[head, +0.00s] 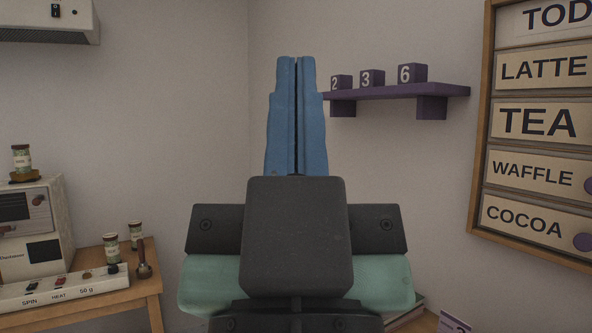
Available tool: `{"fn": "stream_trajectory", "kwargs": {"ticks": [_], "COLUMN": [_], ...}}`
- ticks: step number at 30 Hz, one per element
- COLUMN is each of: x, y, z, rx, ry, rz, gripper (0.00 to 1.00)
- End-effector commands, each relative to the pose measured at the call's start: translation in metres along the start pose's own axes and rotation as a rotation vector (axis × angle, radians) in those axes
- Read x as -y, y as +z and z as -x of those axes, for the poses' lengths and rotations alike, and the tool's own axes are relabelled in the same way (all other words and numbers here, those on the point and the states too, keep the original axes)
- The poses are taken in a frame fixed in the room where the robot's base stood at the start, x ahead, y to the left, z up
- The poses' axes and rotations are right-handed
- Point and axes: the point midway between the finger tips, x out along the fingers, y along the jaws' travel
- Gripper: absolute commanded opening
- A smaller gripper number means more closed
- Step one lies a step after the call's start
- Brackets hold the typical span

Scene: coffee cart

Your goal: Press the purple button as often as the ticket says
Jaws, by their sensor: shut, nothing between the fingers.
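My gripper (297,62) is in the middle of the head view, its two blue fingers pointing up and shut together with nothing between them. It hides the middle of the scene behind it. I cannot make out a purple push button for certain.
A purple shelf (395,91) on the wall holds blocks marked 2, 3 and 6. At lower left, a wooden table (140,299) carries a white machine (55,215), jars, a tamper-like tool (143,268) and a panel (60,295) reading SPIN, HEAT, 50 g.

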Motion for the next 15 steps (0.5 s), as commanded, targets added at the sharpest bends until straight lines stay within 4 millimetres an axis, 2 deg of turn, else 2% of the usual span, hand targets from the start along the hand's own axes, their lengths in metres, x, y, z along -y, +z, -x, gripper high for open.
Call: {"fn": "stream_trajectory", "kwargs": {"ticks": [1,12,15], "x": [0.000,0.000,0.001], "y": [-0.015,-0.099,-0.116], "z": [-0.016,-0.104,-0.121], "rx": [0.000,-0.001,-0.001], "ry": [0.000,-0.001,-0.001], "rz": [0.000,0.000,0.000], "gripper": [0.00,0.00,0.00]}}
